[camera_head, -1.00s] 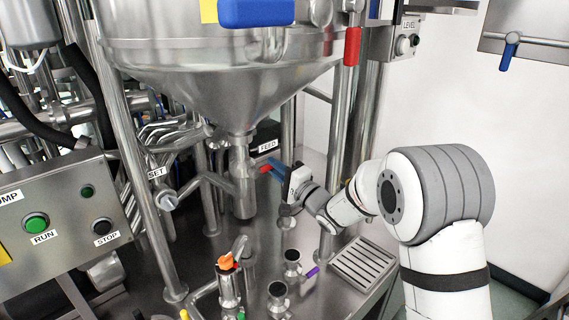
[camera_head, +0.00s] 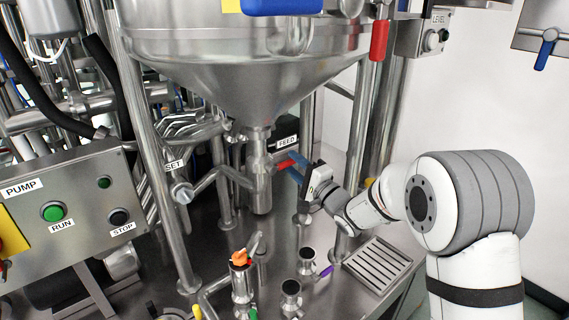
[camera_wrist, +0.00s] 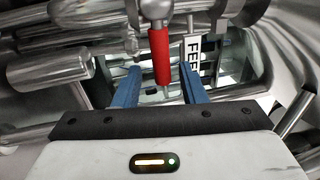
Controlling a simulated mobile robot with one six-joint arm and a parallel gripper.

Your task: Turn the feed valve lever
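The feed valve lever is a short red handle (camera_head: 285,164) beside the FEED label, at the pipe below the hopper cone. In the wrist view the red lever (camera_wrist: 159,55) hangs down in the upper middle. My gripper (camera_head: 294,166) reaches it from the right with blue fingers. In the wrist view my gripper (camera_wrist: 160,80) is open, one finger on each side of the lever's lower part, with gaps visible on both sides. I cannot tell how deep the lever sits between the fingers.
The FEED label (camera_wrist: 193,60) is close to the right finger. A steel outlet pipe (camera_head: 260,185) stands left of the lever. A steel post (camera_head: 357,135) rises behind my wrist. An orange-handled valve (camera_head: 240,258) and small cups stand on the deck below.

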